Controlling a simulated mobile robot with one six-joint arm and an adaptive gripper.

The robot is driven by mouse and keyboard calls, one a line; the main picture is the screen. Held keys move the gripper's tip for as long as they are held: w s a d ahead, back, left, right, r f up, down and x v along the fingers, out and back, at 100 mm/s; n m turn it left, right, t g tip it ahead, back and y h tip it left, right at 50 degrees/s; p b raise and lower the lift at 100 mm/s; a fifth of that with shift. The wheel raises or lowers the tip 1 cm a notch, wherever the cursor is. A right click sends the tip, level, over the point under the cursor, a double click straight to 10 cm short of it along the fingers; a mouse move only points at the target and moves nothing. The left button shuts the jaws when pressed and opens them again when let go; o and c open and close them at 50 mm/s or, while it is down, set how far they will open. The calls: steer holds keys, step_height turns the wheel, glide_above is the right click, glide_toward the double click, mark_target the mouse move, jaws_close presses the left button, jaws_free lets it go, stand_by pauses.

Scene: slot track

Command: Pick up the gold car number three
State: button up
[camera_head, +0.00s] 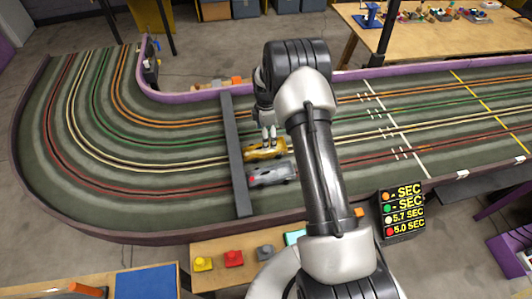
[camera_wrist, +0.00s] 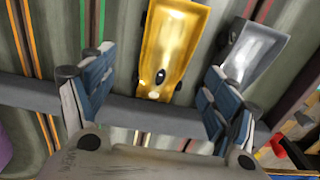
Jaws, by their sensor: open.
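The gold car (camera_head: 265,149) sits on the slot track (camera_head: 190,190) just right of the dark grey bar. In the wrist view the gold car (camera_wrist: 172,50) lies ahead of the jaws, roughly between the two fingers; I cannot read a number on it. A silver car (camera_head: 270,174) stands beside it on the near side, and it also shows at the upper right of the wrist view (camera_wrist: 254,50). My gripper (camera_head: 268,136) is open above the gold car, pointing down, with its blue-padded fingers apart (camera_wrist: 155,95). I see no contact with the car.
A dark grey bar (camera_head: 236,160) crosses the track close to the left of both cars. A purple wall (camera_head: 200,95) edges the track. A lap-time board (camera_head: 403,211) and a front table with coloured buttons (camera_head: 234,258) stand at the near side.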

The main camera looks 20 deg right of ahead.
steer(key=f, duration=0.2)
steer(key=f+b, duration=0.1)
steer(key=f, duration=0.1)
steer(key=f+b, duration=0.1)
steer(key=f, duration=0.1)
steer(key=shift+s+a+f, duration=0.15)
steer(key=shift+s+f, duration=0.1)
steer(key=shift+s, duration=0.1)
steer(key=shift+c, duration=0.6)
steer(key=shift+r, duration=0.1)
steer(key=c, duration=1.1)
